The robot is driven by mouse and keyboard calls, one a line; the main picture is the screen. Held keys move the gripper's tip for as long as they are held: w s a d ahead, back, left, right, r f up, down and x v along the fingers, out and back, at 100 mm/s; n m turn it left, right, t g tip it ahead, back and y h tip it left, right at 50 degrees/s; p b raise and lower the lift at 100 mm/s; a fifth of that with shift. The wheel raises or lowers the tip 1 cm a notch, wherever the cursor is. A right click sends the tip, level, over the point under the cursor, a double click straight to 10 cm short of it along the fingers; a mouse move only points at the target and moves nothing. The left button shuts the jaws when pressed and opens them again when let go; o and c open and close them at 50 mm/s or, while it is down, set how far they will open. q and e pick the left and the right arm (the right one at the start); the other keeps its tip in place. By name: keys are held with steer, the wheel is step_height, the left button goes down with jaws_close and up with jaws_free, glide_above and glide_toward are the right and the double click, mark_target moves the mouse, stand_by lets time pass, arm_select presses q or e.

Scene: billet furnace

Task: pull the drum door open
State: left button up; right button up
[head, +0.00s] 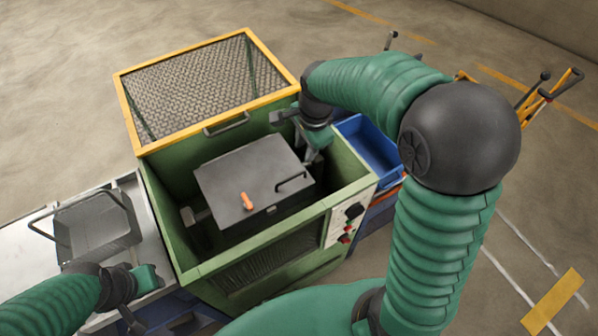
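The drum door (240,183) is a flat grey plate in the open top of the green machine (262,250). It looks shut, lying across the drum, which is mostly hidden beneath it. An orange latch handle (247,202) and a dark bar handle (291,182) sit on the plate. My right gripper (297,138) is above the machine's back right corner, beyond the bar handle and apart from it. Its fingers look spread and empty. My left gripper (141,297) is low at the left, near the side table; its fingertips are unclear.
A yellow-framed mesh lid (205,85) stands raised behind the opening. A grey wire-handled basket (95,225) rests on the pale side table (30,258). A blue bin (368,147) is at the right. Control knobs (352,212) are on the machine's front right.

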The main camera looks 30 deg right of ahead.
mark_target(299, 175)
steer(key=w+f, duration=0.1)
steer(key=f, duration=0.3)
steer(key=w+f, duration=0.1)
steer(key=f, duration=0.4)
steer(key=w+f, duration=0.1)
steer(key=f, duration=0.4)
steer(key=shift+a+f+b, duration=0.1)
steer(key=shift+f+b, duration=0.05)
steer(key=shift+b, duration=0.2)
jaws_close()
stand_by(0.4)
